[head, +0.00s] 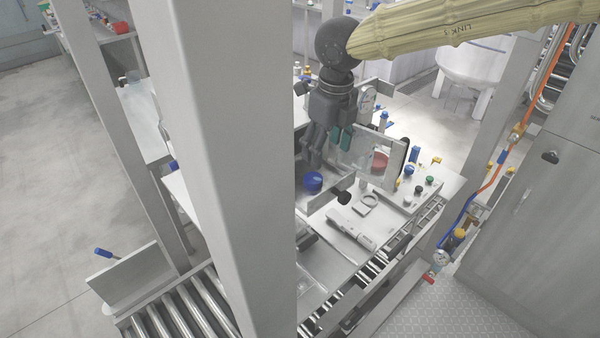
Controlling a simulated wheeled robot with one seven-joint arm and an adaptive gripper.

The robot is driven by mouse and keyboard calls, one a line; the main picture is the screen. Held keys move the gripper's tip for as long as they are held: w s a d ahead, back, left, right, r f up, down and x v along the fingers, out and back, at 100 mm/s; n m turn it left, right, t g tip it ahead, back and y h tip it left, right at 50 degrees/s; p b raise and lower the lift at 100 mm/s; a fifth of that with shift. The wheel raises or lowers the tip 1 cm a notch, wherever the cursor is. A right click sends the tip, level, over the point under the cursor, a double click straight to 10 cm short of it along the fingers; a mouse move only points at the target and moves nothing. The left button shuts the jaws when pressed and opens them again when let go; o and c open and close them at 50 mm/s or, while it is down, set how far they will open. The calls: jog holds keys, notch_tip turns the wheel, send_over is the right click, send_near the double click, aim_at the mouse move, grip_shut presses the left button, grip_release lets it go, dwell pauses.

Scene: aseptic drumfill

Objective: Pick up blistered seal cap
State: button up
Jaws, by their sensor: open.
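My gripper (326,150), dark grey with teal parts beside the fingers, points down over the workbench (318,258) right of the picture's middle. It is open, and I see nothing held in it. A round blue cap-like piece (313,183) sits in a shallow grey tray (338,193) just below the fingers, apart from them as far as I can tell. A flat red round piece (379,162) lies to the right, partly behind a clear panel. Blisters are too small to make out, so I cannot tell which piece is the blistered seal cap.
A clear upright panel (362,153) stands close to the right of my gripper. A handheld light grey tool (350,233) and several coloured knobs (420,190) are on the bench. A wide grey post (215,150) hides the bench's left part. A roller conveyor (185,305) lies lower left.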

jog(key=a, duration=0.1)
jog(key=p, duration=0.2)
send_over(313, 177)
jog(key=shift+m+y, duration=0.3)
jog(key=shift+m, duration=0.1)
jog(key=f, duration=0.4)
jog(key=shift+s+d+f, duration=0.1)
jog(key=shift+d+f, duration=0.05)
jog(key=shift+d, duration=0.2)
jog(key=shift+s+f+p, duration=0.1)
jog(key=shift+f+p, duration=0.25)
jog(key=shift+f, duration=0.1)
jog(key=f, duration=0.1)
jog(key=f+p, duration=0.1)
jog(key=f, duration=0.1)
jog(key=shift+a+f+p, duration=0.1)
jog(key=shift+a+p, duration=0.15)
jog(key=shift+p, duration=0.05)
jog(key=shift+f, duration=0.65)
jog(key=shift+c, duration=0.5)
jog(key=c, duration=0.7)
